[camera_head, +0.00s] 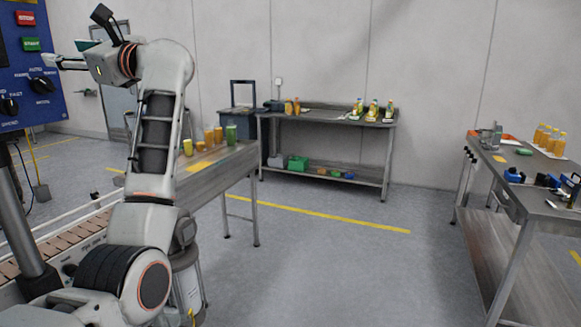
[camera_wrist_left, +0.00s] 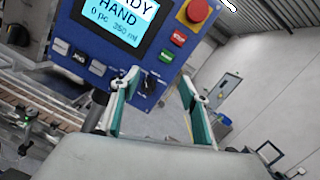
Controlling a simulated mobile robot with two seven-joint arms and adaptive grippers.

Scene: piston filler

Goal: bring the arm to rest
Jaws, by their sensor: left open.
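My left arm rises at the left of the head view, bent upward. Its left gripper (camera_head: 64,53) points left toward the blue control panel (camera_head: 35,70) and is open. In the left wrist view the two fingers stand apart with nothing between them (camera_wrist_left: 158,88). The panel (camera_wrist_left: 148,100) is close ahead there, with a lit screen (camera_wrist_left: 118,22), a red emergency button (camera_wrist_left: 193,12) and a black knob (camera_wrist_left: 149,78). I cannot tell the exact gap between fingers and panel. My right gripper is in neither view.
A conveyor (camera_head: 75,240) runs at the lower left. A steel table (camera_head: 215,168) with yellow, orange and green containers stands behind my arm. A back bench (camera_head: 330,120) and right workbench (camera_head: 510,185) hold bottles and tools. The middle floor (camera_head: 330,260) is clear.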

